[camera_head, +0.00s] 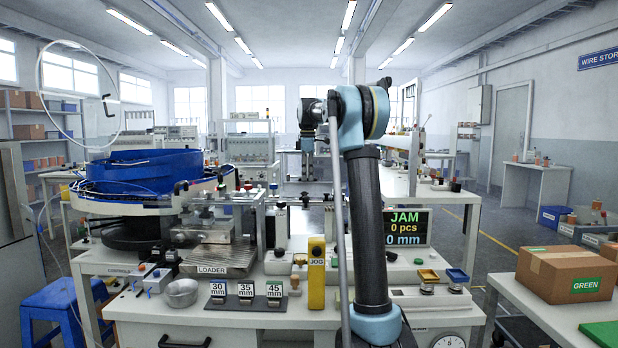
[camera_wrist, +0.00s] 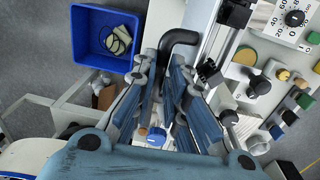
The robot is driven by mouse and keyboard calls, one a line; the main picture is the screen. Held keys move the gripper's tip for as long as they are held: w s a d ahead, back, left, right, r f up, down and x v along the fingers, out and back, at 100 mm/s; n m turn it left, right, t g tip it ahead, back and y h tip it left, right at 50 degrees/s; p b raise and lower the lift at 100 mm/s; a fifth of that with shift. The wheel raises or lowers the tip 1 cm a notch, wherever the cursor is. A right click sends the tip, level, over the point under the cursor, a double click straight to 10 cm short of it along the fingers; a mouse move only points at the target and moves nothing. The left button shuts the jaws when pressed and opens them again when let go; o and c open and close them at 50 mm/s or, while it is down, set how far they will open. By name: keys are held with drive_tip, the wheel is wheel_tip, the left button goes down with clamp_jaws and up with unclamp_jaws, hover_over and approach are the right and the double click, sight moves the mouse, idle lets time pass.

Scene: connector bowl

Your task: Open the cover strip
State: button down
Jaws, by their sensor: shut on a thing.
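My gripper (camera_wrist: 166,66) shows in the wrist view, its blue-grey fingers on either side of a black bent handle (camera_wrist: 182,37). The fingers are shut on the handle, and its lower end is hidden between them. I cannot tell for sure how the handle joins the cover strip. A pale rail with black fittings (camera_wrist: 211,72) runs beside the right finger. In the head view my arm stands in front of the machine, and the gripper cannot be made out there. I cannot clearly pick out the strip or tell how far it is raised.
A blue bin (camera_wrist: 91,45) with pale pieces stands on the floor in the wrist view. Knobs and a dial panel (camera_wrist: 290,22) crowd the right. The head view shows the blue bowl (camera_head: 135,173), the loader (camera_head: 212,268), the yellow JOG post (camera_head: 316,285) and a JAM display (camera_head: 408,228).

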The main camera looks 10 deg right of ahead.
drive_tip(key=shift+w, duration=0.25)
drive_tip(key=c, duration=1.6)
unclamp_jaws()
drive_tip(key=shift+f, duration=0.1)
wheel_tip(320, 180, up, 12)
drive_tip(key=shift+s, duration=0.35)
